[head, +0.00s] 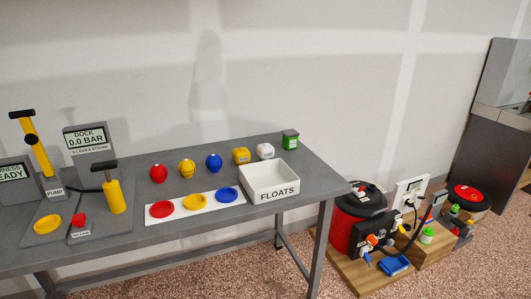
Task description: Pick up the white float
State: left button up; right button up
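A small white float (265,151) sits on the grey table (312,176), toward its back right. The inside of the box looks empty. Neither of my grippers is in view.
Red (158,173), yellow (187,168) and blue (214,163) balls stand behind a white strip (179,210) with matching coloured discs. A yellow pump (114,195) and a DOCK display (88,140) are at left. Equipment stands on the floor at right.

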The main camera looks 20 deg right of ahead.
aim_at(264, 151)
jog(key=i+l+u, duration=0.15)
jog(key=l+u, duration=0.25)
jog(key=l, duration=0.65)
jog(key=l+u, duration=0.35)
jog(key=l, duration=0.65)
